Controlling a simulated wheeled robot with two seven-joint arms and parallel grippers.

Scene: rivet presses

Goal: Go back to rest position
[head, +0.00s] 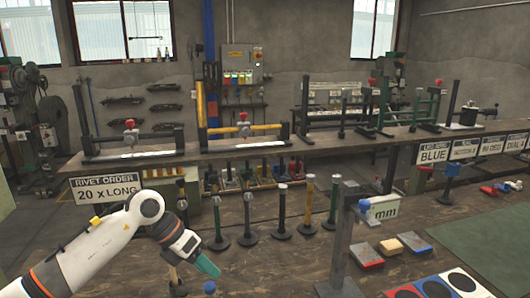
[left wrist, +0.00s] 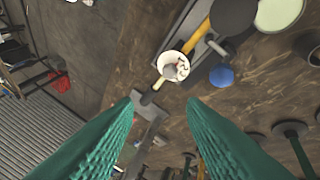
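My left arm comes in from the lower left of the head view. Its left gripper (head: 207,265), with teal fingers, points down to the right above the brown bench (head: 265,262). In the left wrist view the two teal fingers (left wrist: 161,105) stand wide apart with nothing between their tips. Beyond the tips are a white round cup-like part (left wrist: 173,66) on a yellow bar and a blue knob (left wrist: 221,76). My right gripper is in neither view.
Several upright posts on round bases (head: 249,217) stand on the bench right of my left gripper. A "RIVET ORDER 20 x LONG" sign (head: 106,188) stands behind my arm.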

